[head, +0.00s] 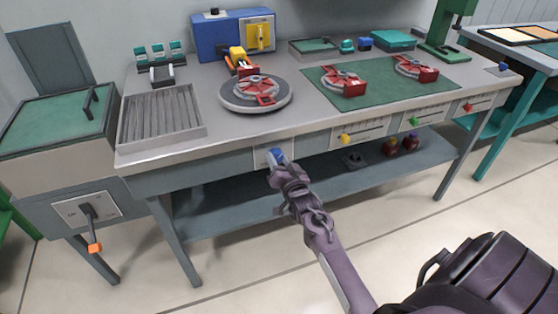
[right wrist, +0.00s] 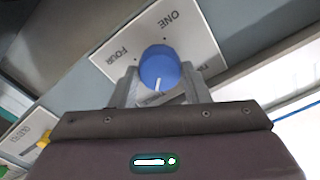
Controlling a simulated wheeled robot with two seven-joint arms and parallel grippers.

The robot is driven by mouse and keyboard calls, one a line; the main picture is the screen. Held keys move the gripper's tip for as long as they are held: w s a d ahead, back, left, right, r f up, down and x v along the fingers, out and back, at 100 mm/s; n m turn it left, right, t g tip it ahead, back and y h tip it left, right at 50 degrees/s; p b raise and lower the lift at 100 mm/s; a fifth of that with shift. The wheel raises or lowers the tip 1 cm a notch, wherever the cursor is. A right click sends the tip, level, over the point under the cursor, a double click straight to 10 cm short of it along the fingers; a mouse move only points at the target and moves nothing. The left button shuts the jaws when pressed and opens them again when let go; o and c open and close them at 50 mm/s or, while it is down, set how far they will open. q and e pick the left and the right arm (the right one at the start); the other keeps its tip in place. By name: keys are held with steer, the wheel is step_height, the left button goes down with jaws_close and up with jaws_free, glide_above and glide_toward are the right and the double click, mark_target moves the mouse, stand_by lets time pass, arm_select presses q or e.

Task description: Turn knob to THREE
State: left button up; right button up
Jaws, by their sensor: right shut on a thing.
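The blue knob (head: 276,155) sits on a pale label plate (head: 260,158) on the front edge of the workbench. In the right wrist view the knob (right wrist: 159,64) has a white pointer line on its lower part, pointing down in the picture toward my gripper. The plate (right wrist: 186,44) shows ONE at the top right and FOUR at the left. A label at the right is partly covered, and the plate's lower part is hidden. My right gripper (head: 278,166) is shut on the knob, with a finger (right wrist: 128,88) at its left side. My left gripper is not in view.
The workbench (head: 300,127) carries a round turntable (head: 228,98) and a green mat (head: 395,88) with red parts. More plates with yellow (head: 345,138), green (head: 414,121) and red (head: 468,107) knobs line the front. A lower shelf (head: 240,205) lies beneath; floor in front is free.

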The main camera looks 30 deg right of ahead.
steer(key=o, duration=1)
steer(key=v, duration=0.7)
steer(key=shift+s, duration=0.4)
steer(key=shift+f, duration=0.1)
